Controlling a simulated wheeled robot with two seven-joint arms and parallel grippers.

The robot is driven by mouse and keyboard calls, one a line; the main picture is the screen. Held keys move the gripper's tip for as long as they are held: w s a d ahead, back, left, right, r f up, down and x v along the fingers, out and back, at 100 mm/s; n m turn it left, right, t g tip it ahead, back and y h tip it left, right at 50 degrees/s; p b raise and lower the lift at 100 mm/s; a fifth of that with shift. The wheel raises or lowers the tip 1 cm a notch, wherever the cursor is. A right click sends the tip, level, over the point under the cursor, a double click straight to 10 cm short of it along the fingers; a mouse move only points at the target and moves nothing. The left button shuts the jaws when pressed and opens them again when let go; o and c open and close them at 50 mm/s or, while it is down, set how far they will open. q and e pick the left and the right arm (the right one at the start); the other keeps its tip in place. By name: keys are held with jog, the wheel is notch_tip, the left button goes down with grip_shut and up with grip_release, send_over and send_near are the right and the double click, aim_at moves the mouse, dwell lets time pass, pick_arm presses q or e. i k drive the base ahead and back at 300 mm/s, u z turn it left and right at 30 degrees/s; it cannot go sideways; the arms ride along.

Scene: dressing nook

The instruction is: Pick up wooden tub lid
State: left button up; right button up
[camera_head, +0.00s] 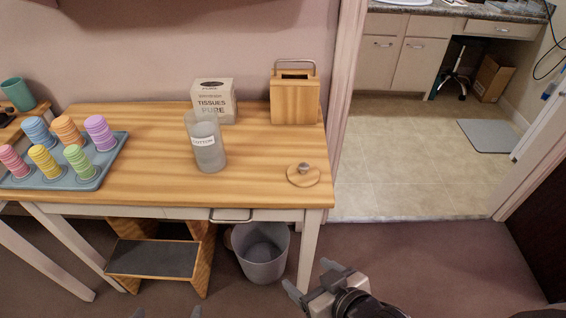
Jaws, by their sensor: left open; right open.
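The wooden tub lid (294,180) is a flat round disc with a grey knob, lying on the table near its front right corner. A tall clear tub (207,155) labelled "COTTON" stands open to the left of the lid. My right gripper (308,277) is open and empty, low in front of the table, below the lid in the picture and apart from it. My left gripper (167,313) shows only its fingertips at the bottom edge. They are spread apart, and the rest is cut off.
The wooden table (150,170) also holds a tissue box (214,105), a wooden box with a metal handle (296,102) and a grey tray (93,184) of coloured stacks. A bin (262,256) and a step stool (155,258) stand beneath. A doorway opens at right.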

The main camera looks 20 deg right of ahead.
aim_at(302, 175)
jog(key=u, duration=1.9)
jog(key=k, duration=1.15)
jog(key=z, duration=1.35)
jog(key=i, duration=1)
